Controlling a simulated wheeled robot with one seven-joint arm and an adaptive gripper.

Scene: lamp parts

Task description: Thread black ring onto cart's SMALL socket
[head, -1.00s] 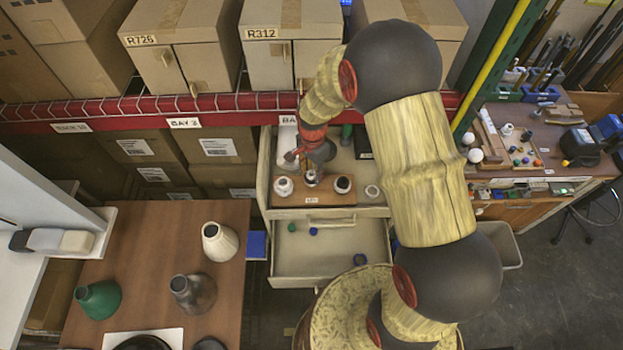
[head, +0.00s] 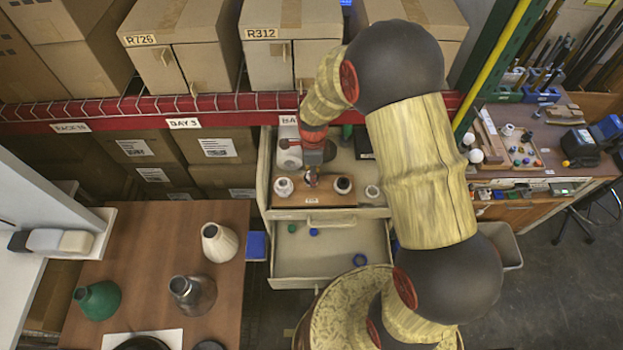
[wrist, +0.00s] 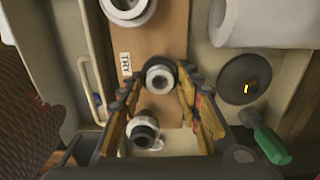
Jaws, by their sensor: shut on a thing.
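My gripper (wrist: 160,84) points down over the wooden board in the upper drawer; it also shows in the head view (head: 312,173). Its fingers are shut on a dark ring (wrist: 163,65), mostly hidden at the fingertips. A pale small socket (wrist: 159,79) shows between the fingers, at the middle of the board. I cannot tell whether the ring is around it or just above it. A large white socket (wrist: 128,8) stands on one side, also seen in the head view (head: 284,187). A black-and-white socket (wrist: 143,131) stands on the other side, close to the fingers.
The board (head: 318,199) carries a "TRY" label. A white roll (wrist: 265,22), a dark round disc (wrist: 245,80) and a green-handled tool (wrist: 271,146) lie behind it. Vases stand on a table (head: 150,245).

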